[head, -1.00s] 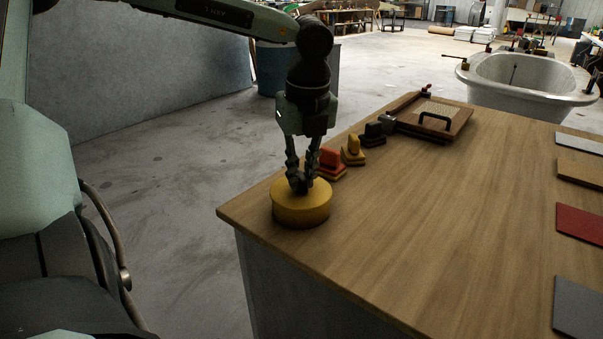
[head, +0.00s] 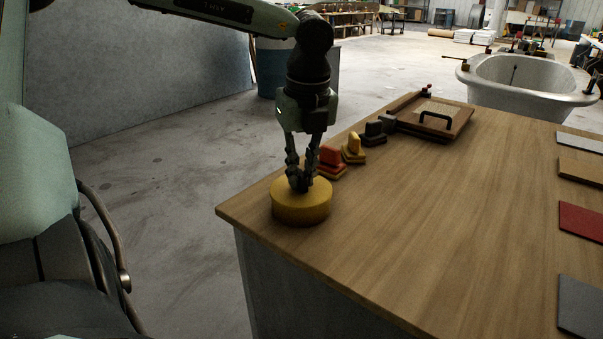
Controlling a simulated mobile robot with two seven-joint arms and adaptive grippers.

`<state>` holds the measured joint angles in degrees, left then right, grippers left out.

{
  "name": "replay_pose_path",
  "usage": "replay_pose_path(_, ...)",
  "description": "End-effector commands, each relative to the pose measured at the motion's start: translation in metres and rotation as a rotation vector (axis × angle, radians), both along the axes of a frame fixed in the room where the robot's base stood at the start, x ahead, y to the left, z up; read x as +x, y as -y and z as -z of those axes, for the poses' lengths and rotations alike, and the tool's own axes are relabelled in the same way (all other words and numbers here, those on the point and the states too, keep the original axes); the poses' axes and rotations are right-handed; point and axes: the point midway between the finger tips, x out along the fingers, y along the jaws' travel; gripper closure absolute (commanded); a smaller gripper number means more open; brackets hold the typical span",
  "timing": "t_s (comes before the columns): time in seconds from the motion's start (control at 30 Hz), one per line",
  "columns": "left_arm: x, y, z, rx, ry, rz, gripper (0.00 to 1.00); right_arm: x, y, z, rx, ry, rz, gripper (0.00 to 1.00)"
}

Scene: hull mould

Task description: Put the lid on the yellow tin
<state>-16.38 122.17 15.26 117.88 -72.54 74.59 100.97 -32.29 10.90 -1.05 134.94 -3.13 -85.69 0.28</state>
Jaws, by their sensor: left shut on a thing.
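The yellow tin (head: 301,211) stands upright on the wooden bench near its left corner. Its top shows as a flat yellow disc, and I cannot make out a seam between lid and tin. My left gripper (head: 301,186) points straight down over the middle of that top. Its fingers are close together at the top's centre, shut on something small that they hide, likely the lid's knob. My right gripper is not in view.
Behind the tin stand a red block (head: 331,161), a yellow block (head: 354,149) and dark blocks (head: 374,133) in a row. A wooden board with a black handle (head: 436,121) lies farther back. Flat coloured sheets (head: 579,222) lie along the right. The bench's middle is clear.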

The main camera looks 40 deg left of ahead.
Motion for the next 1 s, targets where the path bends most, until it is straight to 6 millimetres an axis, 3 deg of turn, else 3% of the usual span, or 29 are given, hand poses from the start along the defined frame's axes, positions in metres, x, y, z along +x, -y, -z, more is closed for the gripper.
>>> replay_pose_path(0.17,0.000,0.000,0.000,0.000,0.000,0.000,1.00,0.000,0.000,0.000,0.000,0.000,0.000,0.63)
replay_pose_path(0.2,0.000,0.000,0.000,0.000,0.000,0.000,0.82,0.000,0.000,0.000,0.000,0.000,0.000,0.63)
replay_pose_path(0.37,0.000,0.000,0.000,0.000,0.000,0.000,0.63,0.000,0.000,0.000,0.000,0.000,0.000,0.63)
replay_pose_path(0.73,0.000,0.001,-0.006,0.001,0.003,0.000,0.63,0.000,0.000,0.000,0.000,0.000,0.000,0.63)
replay_pose_path(1.0,-0.002,0.007,-0.054,0.003,0.007,0.001,0.63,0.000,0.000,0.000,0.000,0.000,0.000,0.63)
